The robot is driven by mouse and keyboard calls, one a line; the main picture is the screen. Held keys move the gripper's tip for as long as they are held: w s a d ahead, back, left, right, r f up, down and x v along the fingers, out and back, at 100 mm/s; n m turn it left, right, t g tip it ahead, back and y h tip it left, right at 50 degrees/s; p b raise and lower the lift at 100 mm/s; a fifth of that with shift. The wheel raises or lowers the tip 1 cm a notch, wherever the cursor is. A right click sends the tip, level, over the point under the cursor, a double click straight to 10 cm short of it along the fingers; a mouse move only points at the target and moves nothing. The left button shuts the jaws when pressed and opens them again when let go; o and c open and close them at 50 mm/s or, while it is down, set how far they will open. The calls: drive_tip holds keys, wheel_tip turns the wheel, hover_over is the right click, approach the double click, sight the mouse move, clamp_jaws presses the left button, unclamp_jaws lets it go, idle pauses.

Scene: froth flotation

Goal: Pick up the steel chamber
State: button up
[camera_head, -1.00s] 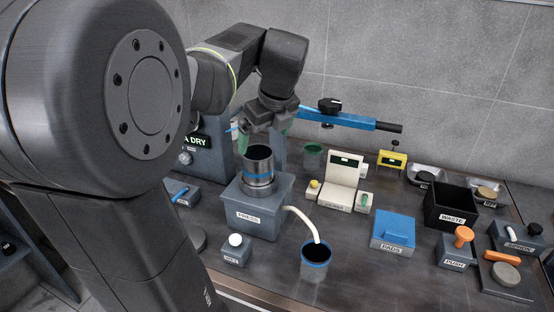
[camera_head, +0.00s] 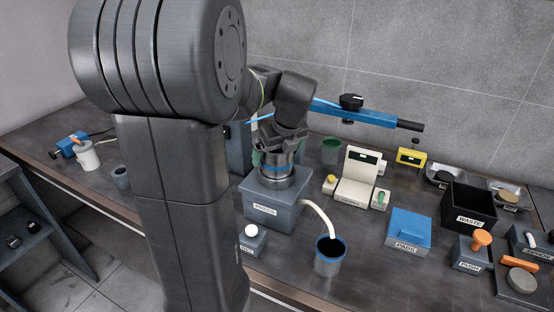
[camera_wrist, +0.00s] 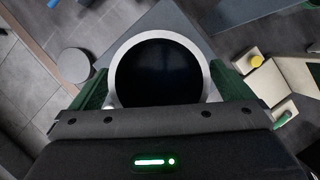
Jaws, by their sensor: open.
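The steel chamber (camera_head: 277,182) is a short metal cylinder with a blue band, upright on the grey block marked PRESS (camera_head: 262,211). In the wrist view it shows from above as a bright steel rim around a dark opening (camera_wrist: 160,75). My gripper (camera_wrist: 165,92) is open and low over the chamber, with one green finger on each side of it. In the head view my gripper (camera_head: 278,156) hides the chamber's upper part. I cannot tell whether the fingers touch its wall.
A blue lever arm (camera_head: 365,115) reaches out behind my gripper. A curved white spout (camera_head: 320,215) leads from the press to a blue-rimmed cup (camera_head: 330,258). A cream scale-like device (camera_head: 357,180), a blue PADS box (camera_head: 408,228) and a black WASTE bin (camera_head: 468,205) stand to the right.

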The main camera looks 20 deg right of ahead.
drive_tip(key=shift+x, duration=1.2)
drive_tip(key=shift+r, duration=0.1)
drive_tip(key=c, duration=1.6)
